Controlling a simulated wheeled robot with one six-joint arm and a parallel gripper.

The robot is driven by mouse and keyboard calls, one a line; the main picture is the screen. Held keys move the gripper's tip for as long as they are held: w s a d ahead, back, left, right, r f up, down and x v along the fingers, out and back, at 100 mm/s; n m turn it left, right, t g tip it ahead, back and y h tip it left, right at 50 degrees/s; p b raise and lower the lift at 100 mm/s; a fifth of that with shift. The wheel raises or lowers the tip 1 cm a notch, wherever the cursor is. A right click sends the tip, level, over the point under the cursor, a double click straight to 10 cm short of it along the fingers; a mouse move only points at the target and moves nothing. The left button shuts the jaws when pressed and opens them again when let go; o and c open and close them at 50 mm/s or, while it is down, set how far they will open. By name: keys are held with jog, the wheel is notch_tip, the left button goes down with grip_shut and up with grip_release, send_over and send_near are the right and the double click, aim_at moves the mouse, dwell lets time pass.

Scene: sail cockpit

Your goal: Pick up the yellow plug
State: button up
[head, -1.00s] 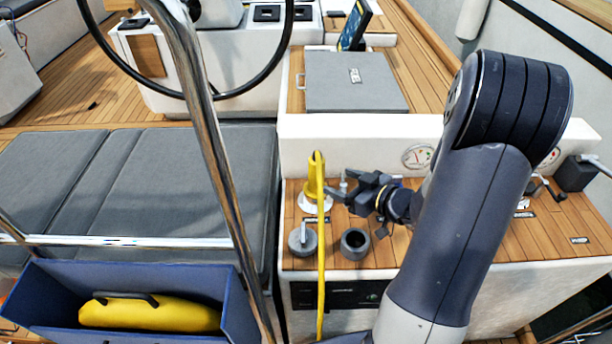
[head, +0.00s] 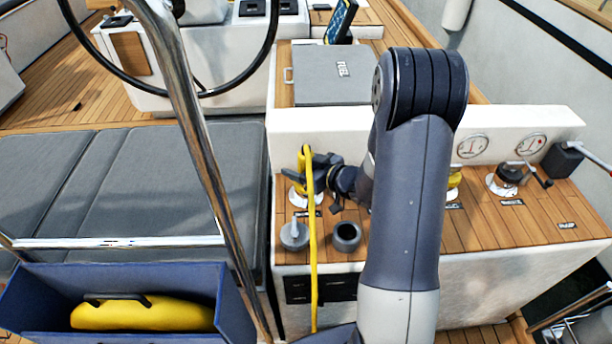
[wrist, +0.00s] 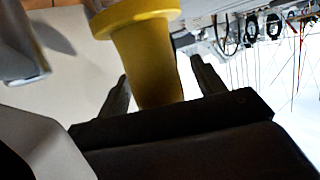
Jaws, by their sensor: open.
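The yellow plug (head: 303,180) stands upright on a round white base on the teak-topped console, with a yellow cable (head: 313,260) looping from its top down over the console's front. My gripper (head: 318,179) reaches it from the right and partly covers it in the head view. In the wrist view, the plug (wrist: 148,62) fills the space between the two fingers of my open gripper (wrist: 159,72). I cannot tell whether either finger touches it.
A grey capped fitting (head: 294,236) and a dark round cup (head: 345,237) stand in front of the plug. A steel rail (head: 190,130) crosses the left side. A blue bin (head: 235,310) holds a yellow bag (head: 140,316). A lever (head: 510,176) stands farther right.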

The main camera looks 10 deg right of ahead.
jog(key=shift+c, duration=0.4)
jog(key=c, duration=1.2)
